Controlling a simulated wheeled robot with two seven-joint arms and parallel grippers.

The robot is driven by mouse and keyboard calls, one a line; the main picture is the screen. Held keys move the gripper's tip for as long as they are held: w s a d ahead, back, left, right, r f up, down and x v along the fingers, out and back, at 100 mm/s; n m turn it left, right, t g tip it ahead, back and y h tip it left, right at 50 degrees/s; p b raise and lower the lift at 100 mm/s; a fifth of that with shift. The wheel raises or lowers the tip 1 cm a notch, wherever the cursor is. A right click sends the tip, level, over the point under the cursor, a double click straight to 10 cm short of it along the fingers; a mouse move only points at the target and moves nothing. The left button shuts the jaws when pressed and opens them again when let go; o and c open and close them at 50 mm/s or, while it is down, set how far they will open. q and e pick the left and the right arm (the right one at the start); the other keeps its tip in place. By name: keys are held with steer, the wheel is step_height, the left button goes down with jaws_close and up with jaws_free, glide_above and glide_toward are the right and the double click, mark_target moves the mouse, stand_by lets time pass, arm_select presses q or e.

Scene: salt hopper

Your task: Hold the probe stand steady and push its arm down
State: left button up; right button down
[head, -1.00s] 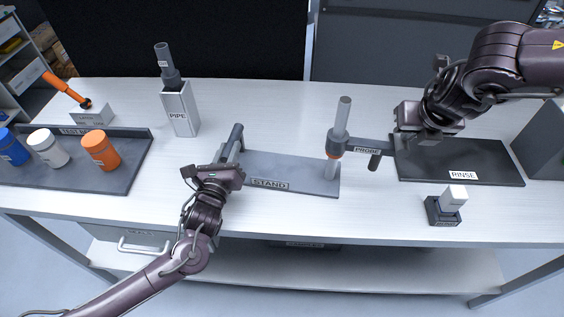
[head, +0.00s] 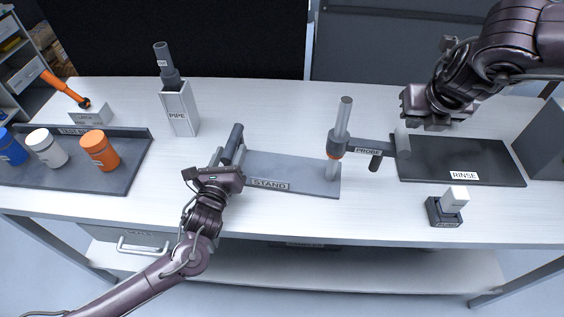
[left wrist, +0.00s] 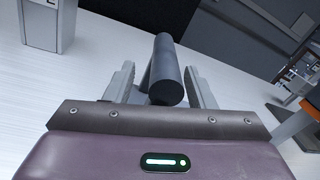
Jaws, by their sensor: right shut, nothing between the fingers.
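The probe stand has a flat grey base plate labelled STAND (head: 300,172), an upright post (head: 342,120) with an orange ring, and a dark arm labelled PROBE (head: 366,150). The arm sticks out to the right, roughly level, and ends in a grey round knob (head: 402,146). A dark bar handle (head: 234,138) rises at the plate's left end. My left gripper (head: 228,160) is open with its fingers on either side of this handle (left wrist: 167,80); a gap shows on one side in the left wrist view. My right gripper (head: 428,122) is shut and empty, just above and right of the knob.
A dark RINSE tray (head: 480,180) lies below my right gripper. A small dark block with a white top (head: 446,210) stands at the front right. A PIPE holder (head: 181,112) and a rack of jars (head: 110,182) stand on the left.

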arm_select(q)
steer(key=shift+r, duration=0.2)
steer(key=shift+s, duration=0.2)
steer(key=s, duration=0.7)
steer(key=s+a, duration=0.1)
steer(key=s, duration=0.3)
steer(key=shift+s+a, duration=0.1)
steer(key=shift+s, duration=0.2)
